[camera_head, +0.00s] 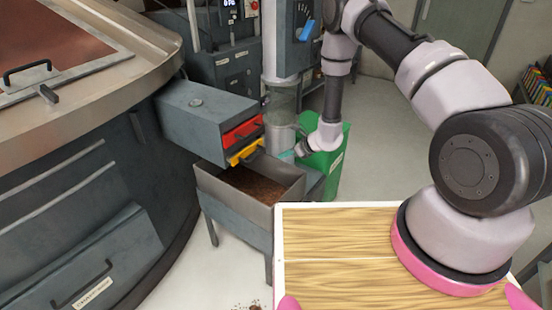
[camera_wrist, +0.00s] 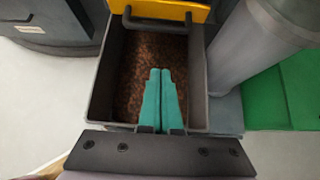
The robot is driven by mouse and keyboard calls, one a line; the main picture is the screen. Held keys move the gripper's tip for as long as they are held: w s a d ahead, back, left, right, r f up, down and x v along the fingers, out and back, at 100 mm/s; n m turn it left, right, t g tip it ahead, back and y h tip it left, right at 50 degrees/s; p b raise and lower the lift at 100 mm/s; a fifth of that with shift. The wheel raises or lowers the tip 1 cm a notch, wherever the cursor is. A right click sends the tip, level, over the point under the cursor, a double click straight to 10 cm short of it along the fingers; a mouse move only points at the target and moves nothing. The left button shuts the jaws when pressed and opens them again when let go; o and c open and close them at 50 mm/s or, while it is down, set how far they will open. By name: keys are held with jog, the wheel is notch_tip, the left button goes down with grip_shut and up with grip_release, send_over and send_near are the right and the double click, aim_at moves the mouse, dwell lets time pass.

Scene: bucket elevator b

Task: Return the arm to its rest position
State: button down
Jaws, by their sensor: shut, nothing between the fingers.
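My gripper (camera_wrist: 160,76) shows teal fingers pressed together, shut and empty. In the wrist view they point over the open grey hopper (camera_wrist: 102,90) and its brown granules (camera_wrist: 130,65). In the head view my arm reaches forward and bends down, and the gripper (camera_head: 288,156) is small, beside the right rim of the hopper (camera_head: 225,200). Whether it touches the rim cannot be told. The yellow slide plate (camera_head: 246,152) with a dark handle is above the hopper; it also shows in the wrist view (camera_wrist: 175,10).
A red slide plate (camera_head: 243,132) sits above the yellow one on the grey chute (camera_head: 205,110). A large round grey machine (camera_head: 75,190) stands left. A clear vertical tube (camera_head: 283,100) and a green box (camera_head: 328,165) stand close to the gripper. Open floor (camera_head: 385,150) lies right.

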jog(key=s+d+r+n+g+y, duration=0.1)
jog(key=s+r+n, duration=0.25)
jog(key=r, duration=0.95)
jog(key=s+d+r+n+g, duration=0.15)
jog(key=r+n, duration=0.25)
jog(key=r, duration=0.9)
jog(key=s+r+n+y, duration=0.1)
jog(key=s+r+n, duration=0.3)
jog(key=r, duration=0.9)
jog(key=s+d+r+n+t+h, duration=0.2)
jog(key=s+d+r+n+h, duration=0.2)
jog(key=s+d+r, duration=0.3)
jog(key=s+d+r+n+t+h, duration=0.2)
jog(key=s+d+r+n+h, duration=0.2)
jog(key=s+d+r, duration=0.4)
jog(key=s+d+n, duration=0.1)
jog(key=s+d, duration=0.2)
jog(key=s, duration=0.4)
jog(key=shift+s+d, duration=0.15)
jog(key=shift+d, duration=0.15)
